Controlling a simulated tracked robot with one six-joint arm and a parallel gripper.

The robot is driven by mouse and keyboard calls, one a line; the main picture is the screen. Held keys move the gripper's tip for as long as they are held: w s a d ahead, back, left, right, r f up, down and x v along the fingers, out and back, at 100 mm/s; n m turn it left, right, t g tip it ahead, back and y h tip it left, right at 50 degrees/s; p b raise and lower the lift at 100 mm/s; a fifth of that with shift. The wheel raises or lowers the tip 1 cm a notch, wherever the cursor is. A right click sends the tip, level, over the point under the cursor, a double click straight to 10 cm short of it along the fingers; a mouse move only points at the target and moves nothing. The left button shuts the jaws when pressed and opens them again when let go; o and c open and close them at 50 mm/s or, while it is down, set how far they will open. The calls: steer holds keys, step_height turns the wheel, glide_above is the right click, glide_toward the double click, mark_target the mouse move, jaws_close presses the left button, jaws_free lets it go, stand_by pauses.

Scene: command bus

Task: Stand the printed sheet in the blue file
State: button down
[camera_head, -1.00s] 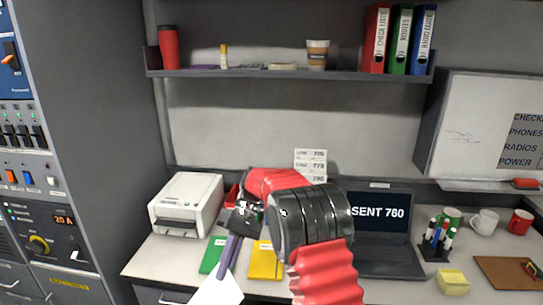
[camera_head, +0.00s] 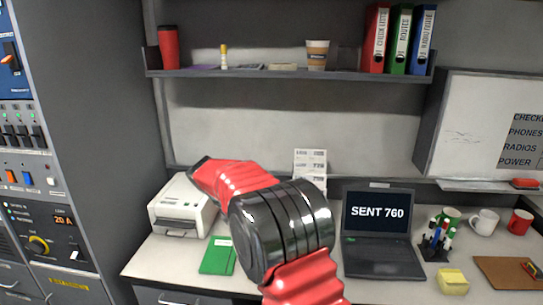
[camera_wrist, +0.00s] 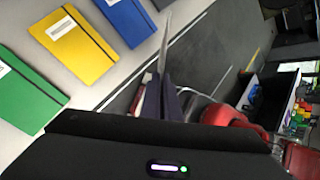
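My gripper (camera_wrist: 168,92) is seen in the wrist view with its dark fingers close together on a thin white sheet (camera_wrist: 163,46), seen nearly edge-on. The sheet sticks out past the fingertips, beyond the desk's front edge; its print does not show. In the head view my arm hides both gripper and sheet. A blue upright binder (camera_head: 423,40) stands at the right end of the shelf, beside a green and a red one. A flat blue notebook (camera_wrist: 124,18) lies on the desk in the wrist view. Which blue one is the file I cannot tell.
A yellow notebook (camera_wrist: 72,45) and a green one (camera_head: 217,256) lie on the desk (camera_head: 150,262). A white printer (camera_head: 180,206) stands at the left, and a laptop (camera_head: 377,232) reading "SENT 760" at the right. Mugs, pens and a clipboard are further right.

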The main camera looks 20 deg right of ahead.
steer(key=w+d+r+n+t+y, duration=0.2)
steer(key=w+d+r+n+t, duration=0.2)
steer(key=d, duration=0.3)
steer(key=w+d+r+n+t+y, duration=0.2)
steer(key=w+d+r+n+t, duration=0.1)
steer(key=w+d+r+n, duration=0.1)
steer(key=d+n, duration=0.1)
steer(key=d, duration=0.1)
steer(key=shift+w+d+r+t, duration=0.15)
steer(key=shift+d+t, duration=0.2)
steer(key=shift+t, duration=0.05)
steer(key=shift+y, duration=0.4)
